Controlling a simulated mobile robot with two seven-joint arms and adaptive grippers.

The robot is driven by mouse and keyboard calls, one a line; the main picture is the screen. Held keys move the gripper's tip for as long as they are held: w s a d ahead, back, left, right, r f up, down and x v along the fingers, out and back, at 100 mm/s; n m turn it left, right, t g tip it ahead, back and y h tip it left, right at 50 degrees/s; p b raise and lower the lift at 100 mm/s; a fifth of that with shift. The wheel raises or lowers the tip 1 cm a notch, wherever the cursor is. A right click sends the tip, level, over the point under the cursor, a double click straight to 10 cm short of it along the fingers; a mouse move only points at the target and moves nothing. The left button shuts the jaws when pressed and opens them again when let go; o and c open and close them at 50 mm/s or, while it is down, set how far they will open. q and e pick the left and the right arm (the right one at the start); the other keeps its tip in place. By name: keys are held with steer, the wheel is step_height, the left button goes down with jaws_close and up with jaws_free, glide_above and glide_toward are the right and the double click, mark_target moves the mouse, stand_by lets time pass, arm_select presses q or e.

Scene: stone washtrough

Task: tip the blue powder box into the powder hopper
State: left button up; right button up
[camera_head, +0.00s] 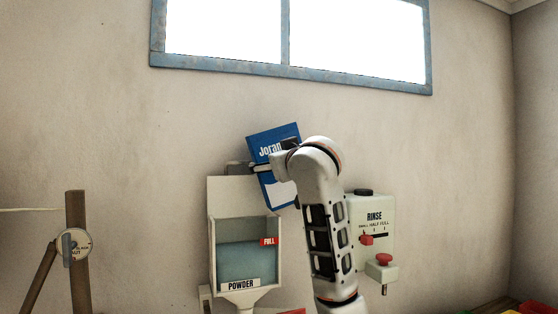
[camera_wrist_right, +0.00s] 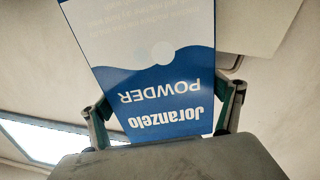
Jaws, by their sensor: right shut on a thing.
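The blue and white powder box (camera_head: 273,150), marked "Joran..." in the head view, is held tilted just above the right part of the powder hopper's top. My right gripper (camera_head: 268,166) is shut on it. In the right wrist view the box (camera_wrist_right: 150,60) reads "Joranzelo POWDER" upside down, with the fingers of the gripper (camera_wrist_right: 166,105) on either side. The powder hopper (camera_head: 231,192) is a pale wall unit labelled "POWDER", with a blue-grey window and a red "FULL" tag. The box's opening and any falling powder cannot be made out. My left gripper is out of view.
A white "RINSE" dispenser (camera_head: 374,215) with red knobs hangs right of the hopper, close to my right arm. A blue-framed window (camera_head: 290,74) is above.

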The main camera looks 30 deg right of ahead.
steer(key=shift+s+d+r+n, duration=0.1)
steer(key=shift+d+r+n, duration=0.05)
steer(key=shift+n, duration=0.45)
steer(key=shift+s+d+r+n, duration=0.1)
steer(key=shift+d+n, duration=0.05)
steer(key=shift+n, duration=0.45)
steer(key=shift+d+n, duration=0.1)
steer(key=shift+n, duration=0.5)
steer(key=shift+f+n, duration=0.1)
steer(key=shift+n, duration=0.4)
stand_by(0.4)
steer(key=shift+f+n, duration=0.15)
steer(key=shift+n, duration=0.55)
steer(key=shift+f, duration=0.15)
